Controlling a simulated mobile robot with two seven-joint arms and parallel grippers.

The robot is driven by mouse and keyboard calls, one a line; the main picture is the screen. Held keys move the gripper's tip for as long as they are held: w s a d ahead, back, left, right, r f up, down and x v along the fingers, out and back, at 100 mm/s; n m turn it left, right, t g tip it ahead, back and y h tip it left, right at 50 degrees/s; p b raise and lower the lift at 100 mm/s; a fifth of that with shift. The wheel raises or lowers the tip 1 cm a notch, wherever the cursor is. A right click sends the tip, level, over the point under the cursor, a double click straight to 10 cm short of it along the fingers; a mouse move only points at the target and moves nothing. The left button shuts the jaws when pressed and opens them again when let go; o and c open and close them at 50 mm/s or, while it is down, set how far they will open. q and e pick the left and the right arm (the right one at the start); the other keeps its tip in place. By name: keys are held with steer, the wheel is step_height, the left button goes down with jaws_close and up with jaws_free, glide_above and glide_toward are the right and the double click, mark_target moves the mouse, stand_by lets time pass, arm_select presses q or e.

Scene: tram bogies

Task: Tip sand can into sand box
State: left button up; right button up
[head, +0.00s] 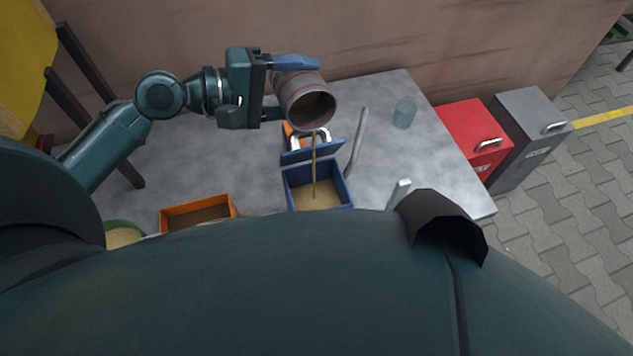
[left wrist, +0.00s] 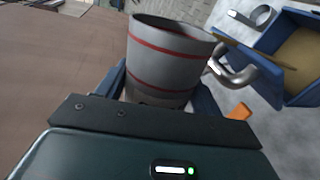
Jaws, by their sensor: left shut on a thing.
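The sand can (head: 305,97) is a grey can with red bands and a metal handle; it also fills the middle of the left wrist view (left wrist: 168,62). The box also shows in the left wrist view (left wrist: 264,62). My right gripper is not seen.
On the grey table (head: 390,165) are an orange tray (head: 165,222) with dark contents, a green bowl (head: 122,228) with sand and a clear glass (head: 404,113). A red bin (head: 470,125) and a grey bin (head: 525,115) stand right of the table.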

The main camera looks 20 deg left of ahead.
arm_select(q)
steer(key=shift+r+m+p, duration=0.25)
steer(key=shift+m+p, duration=0.05)
stand_by(0.9)
steer(key=shift+s+d+f, duration=0.1)
stand_by(0.4)
